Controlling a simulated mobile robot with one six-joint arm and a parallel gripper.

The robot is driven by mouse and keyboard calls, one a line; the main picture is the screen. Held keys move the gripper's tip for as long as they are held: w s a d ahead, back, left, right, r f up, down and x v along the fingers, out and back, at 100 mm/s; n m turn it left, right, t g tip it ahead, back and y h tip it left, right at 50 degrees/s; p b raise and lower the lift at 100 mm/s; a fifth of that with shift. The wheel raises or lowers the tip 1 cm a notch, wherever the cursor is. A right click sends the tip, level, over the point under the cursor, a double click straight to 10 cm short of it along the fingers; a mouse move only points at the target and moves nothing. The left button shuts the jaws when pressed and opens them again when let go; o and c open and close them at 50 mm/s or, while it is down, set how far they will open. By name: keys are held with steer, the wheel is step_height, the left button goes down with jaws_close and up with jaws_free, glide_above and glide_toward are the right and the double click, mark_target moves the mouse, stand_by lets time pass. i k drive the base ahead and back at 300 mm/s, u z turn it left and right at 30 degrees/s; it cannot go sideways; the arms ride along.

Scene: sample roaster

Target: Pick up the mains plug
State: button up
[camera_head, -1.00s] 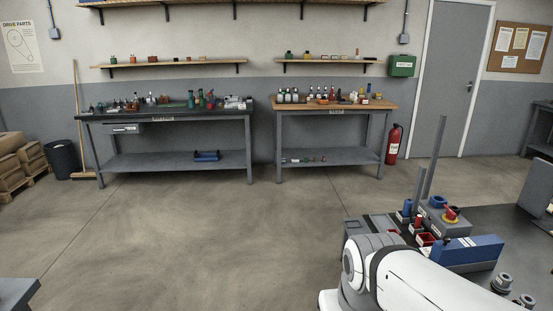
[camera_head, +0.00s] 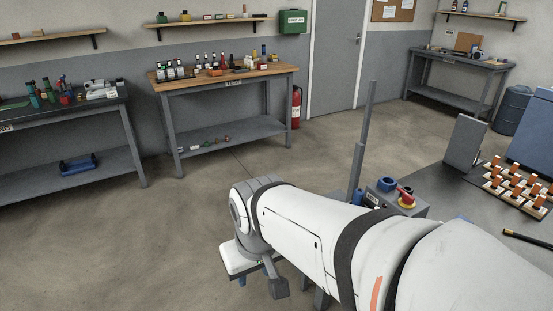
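I cannot make out a mains plug in this view. My white arm (camera_head: 330,235) reaches from the lower right to a rounded grey joint near the middle. It covers much of the near workbench. I cannot make out my gripper's fingers.
Trays with orange-and-dark pieces (camera_head: 515,187) and a dark rod (camera_head: 527,239) lie on the bench at right. A grey upright post (camera_head: 362,150) stands behind my arm. A wooden-topped table (camera_head: 222,79) is at the back wall. Floor (camera_head: 130,245) at left is clear.

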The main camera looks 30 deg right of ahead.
mark_target(357, 196)
steer(key=z, duration=0.8)
steer(key=i, duration=1.25)
steer(key=z, duration=0.95)
steer(key=k, duration=0.75)
steer(key=z, duration=0.2)
steer(key=i, duration=0.85)
steer(key=u, duration=0.1)
